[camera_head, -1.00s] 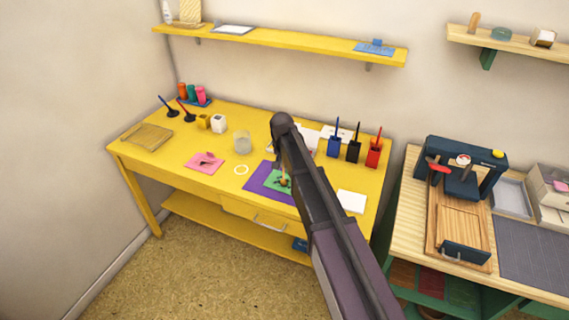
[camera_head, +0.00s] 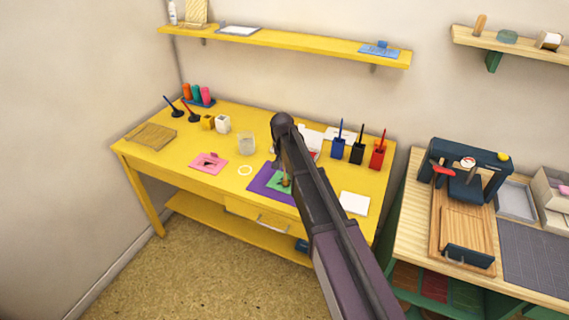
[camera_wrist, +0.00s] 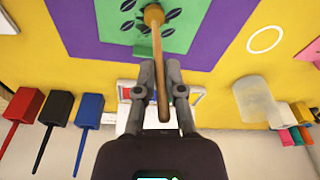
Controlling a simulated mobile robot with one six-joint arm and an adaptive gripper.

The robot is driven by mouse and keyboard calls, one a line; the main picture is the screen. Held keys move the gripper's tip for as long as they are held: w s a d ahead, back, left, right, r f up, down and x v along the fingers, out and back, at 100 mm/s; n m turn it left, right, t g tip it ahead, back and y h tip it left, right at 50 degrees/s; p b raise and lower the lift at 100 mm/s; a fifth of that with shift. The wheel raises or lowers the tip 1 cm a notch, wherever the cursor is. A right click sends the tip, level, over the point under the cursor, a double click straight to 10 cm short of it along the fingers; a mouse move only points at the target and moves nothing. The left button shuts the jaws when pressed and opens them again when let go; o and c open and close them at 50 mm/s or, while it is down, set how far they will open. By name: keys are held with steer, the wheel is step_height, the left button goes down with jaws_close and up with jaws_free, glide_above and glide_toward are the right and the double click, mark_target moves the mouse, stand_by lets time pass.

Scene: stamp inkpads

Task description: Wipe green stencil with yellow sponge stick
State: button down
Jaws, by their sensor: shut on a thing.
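The green stencil (camera_wrist: 117,22) with dark leaf-shaped cutouts lies on a purple mat (camera_wrist: 82,20); the stencil also shows in the head view (camera_head: 273,182), partly behind my arm. My gripper (camera_wrist: 160,66) is shut on the yellow sponge stick (camera_wrist: 159,50), a tan-handled stick with a rounded yellow-brown end. In the wrist view, that end overlaps the stencil; whether it touches cannot be told. In the head view, the stick (camera_head: 285,181) stands over the stencil, and my arm hides most of the gripper.
Blue (camera_head: 338,149), black (camera_head: 357,153) and red (camera_head: 377,156) holders stand at the back right. A clear cup (camera_head: 246,145), white ring (camera_head: 245,170) and pink sheet (camera_head: 208,162) lie left of the mat. A white sheet (camera_head: 354,203) lies right on the yellow table (camera_head: 180,176).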

stand_by(0.4)
steer(key=shift+s+d, duration=0.25)
steer(key=shift+d, duration=0.25)
steer(key=shift+d, duration=0.2)
steer(key=shift+s+d, duration=0.2)
steer(key=shift+d, duration=0.2)
stand_by(0.4)
steer(key=shift+w+a, duration=0.1)
steer(key=shift+w+a, duration=0.2)
steer(key=shift+a, duration=0.2)
steer(key=shift+a, duration=0.2)
stand_by(0.5)
steer(key=shift+w+a, duration=0.15)
steer(key=shift+a, duration=0.25)
